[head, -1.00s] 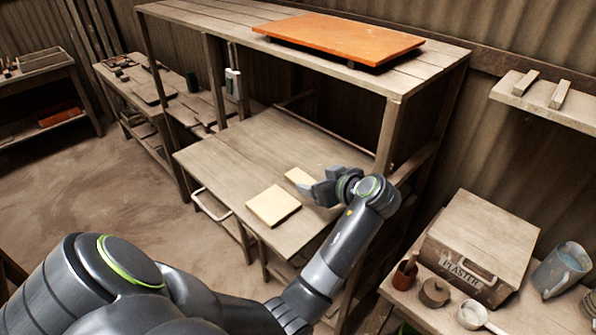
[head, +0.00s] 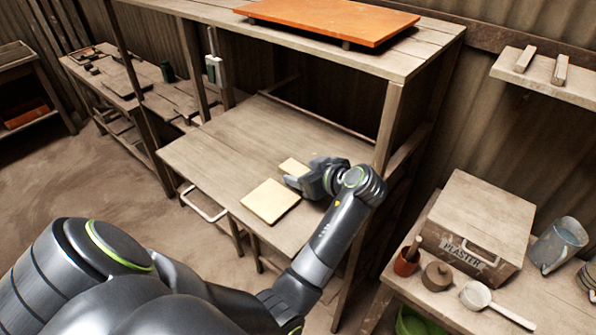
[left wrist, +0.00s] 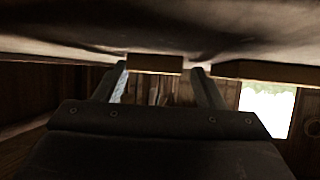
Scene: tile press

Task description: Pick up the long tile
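Two pale tiles lie apart on the wooden bench (head: 215,140). The narrower one, which looks like the long tile (head: 293,166), is partly hidden behind my left gripper (head: 294,183). A broader, squarish tile (head: 270,201) lies nearer and to the left. In the left wrist view, which looks upside down, my left gripper (left wrist: 159,70) is open. The end of the long tile (left wrist: 155,63) shows between its fingers, with a gap on each side. The broad tile (left wrist: 268,72) is at the right there. My right gripper is not in view.
An orange board (head: 330,17) rests on the shelf (head: 420,57) above the bench, and a post stands right of my gripper. The bench's left part is clear.

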